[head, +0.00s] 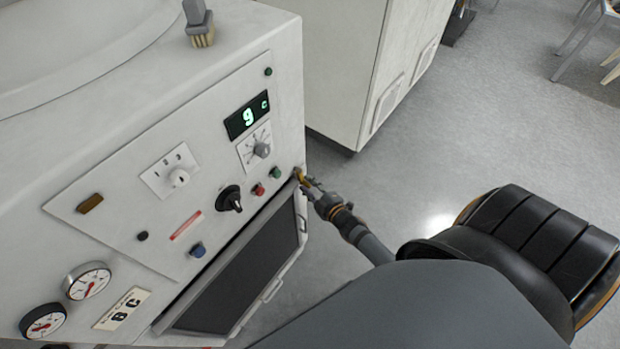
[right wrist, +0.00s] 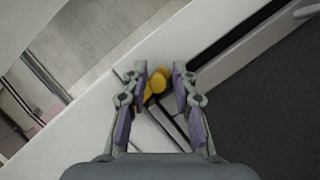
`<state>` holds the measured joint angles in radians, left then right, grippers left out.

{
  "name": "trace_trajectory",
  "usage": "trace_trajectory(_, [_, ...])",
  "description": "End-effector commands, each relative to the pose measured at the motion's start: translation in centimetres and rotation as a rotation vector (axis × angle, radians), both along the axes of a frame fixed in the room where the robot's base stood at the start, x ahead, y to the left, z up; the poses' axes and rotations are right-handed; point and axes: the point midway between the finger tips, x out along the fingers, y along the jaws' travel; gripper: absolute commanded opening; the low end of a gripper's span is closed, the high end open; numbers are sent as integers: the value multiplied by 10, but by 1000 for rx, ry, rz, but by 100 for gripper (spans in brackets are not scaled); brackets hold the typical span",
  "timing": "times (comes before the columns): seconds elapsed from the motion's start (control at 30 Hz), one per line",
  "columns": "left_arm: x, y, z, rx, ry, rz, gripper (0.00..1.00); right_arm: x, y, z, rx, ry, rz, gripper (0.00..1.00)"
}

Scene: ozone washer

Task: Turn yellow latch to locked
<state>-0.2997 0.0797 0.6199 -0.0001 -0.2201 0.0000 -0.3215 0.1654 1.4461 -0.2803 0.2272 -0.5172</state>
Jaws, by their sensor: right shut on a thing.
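The yellow latch (head: 299,175) sits at the right edge of the white washer's (head: 120,130) front panel, just above the dark door's upper right corner. My right gripper (head: 307,183) reaches it from the right and is shut on it. In the right wrist view the yellow latch (right wrist: 156,82) lies between the two fingertips of my right gripper (right wrist: 160,80). The fingers hide part of the latch, and I cannot read its exact angle. My left gripper is not in view.
The dark washer door (head: 245,275) with a pale frame lies below the panel. Knobs, a black rotary switch (head: 230,199), small buttons and gauges (head: 88,281) cover the panel. A brush (head: 200,25) stands on top. A white cabinet (head: 345,65) stands behind; grey floor is open at right.

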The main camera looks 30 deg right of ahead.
Motion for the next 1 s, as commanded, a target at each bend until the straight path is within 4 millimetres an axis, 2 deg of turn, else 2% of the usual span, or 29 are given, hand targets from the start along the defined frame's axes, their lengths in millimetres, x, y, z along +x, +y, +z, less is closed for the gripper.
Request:
trace_trajectory(0.3, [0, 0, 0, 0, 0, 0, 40, 1, 1, 2, -1, -5, 2, 0])
trace_trajectory(0.33, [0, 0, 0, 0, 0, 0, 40, 1, 1, 2, -1, -5, 2, 31])
trace_trajectory(0.4, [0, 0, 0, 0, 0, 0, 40, 1, 1, 2, -1, -5, 2, 38])
trace_trajectory(1.0, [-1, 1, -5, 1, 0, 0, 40, 2, -2, -1, -35, -18, 0, 38])
